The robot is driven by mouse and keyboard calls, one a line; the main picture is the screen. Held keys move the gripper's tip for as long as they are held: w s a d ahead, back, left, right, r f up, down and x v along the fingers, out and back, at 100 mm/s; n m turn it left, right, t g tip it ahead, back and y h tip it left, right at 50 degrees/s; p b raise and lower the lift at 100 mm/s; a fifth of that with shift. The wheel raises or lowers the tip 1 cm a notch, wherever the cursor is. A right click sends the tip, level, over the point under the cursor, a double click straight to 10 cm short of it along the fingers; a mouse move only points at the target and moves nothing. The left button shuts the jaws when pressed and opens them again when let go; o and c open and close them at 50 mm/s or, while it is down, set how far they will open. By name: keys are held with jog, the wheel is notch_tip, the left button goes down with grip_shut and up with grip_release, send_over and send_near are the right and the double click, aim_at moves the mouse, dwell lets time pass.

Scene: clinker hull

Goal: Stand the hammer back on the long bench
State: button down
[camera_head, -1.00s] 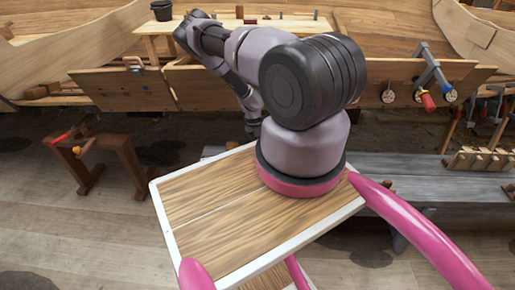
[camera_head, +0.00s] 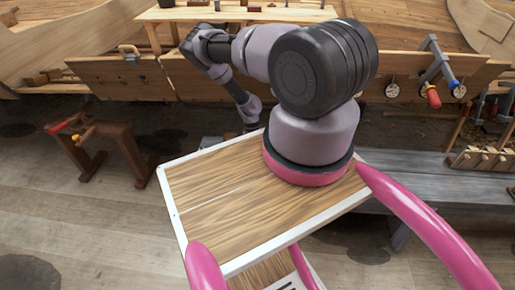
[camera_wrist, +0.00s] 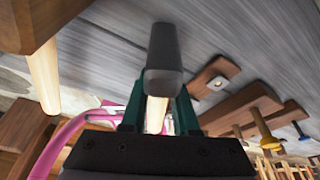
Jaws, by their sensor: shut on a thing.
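The hammer shows in the wrist view with a dark grey head (camera_wrist: 163,55) and a pale wooden handle (camera_wrist: 155,115). My gripper (camera_wrist: 158,110) has two dark green fingers, shut on the handle just below the head. The lower handle is hidden by the gripper body. The long grey plank bench (camera_head: 425,182) stands at the right in the head view. Grey planks (camera_wrist: 110,30) fill the background of the wrist view; I cannot tell the gap between them and the hammer. In the head view my gripper and the hammer are hidden behind my arm.
A brown wooden block on a pale handle (camera_wrist: 43,80) is close at the left of the wrist view. Brown wooden tools (camera_wrist: 240,108) lie at the right. A chisel rack (camera_head: 478,160) stands on the bench. A brown trestle (camera_head: 105,145) stands at the left.

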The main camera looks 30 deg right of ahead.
jog(key=shift+f, duration=0.4)
dwell(0.4)
jog(key=c, duration=0.6)
grip_release()
jog(key=shift+r, duration=4)
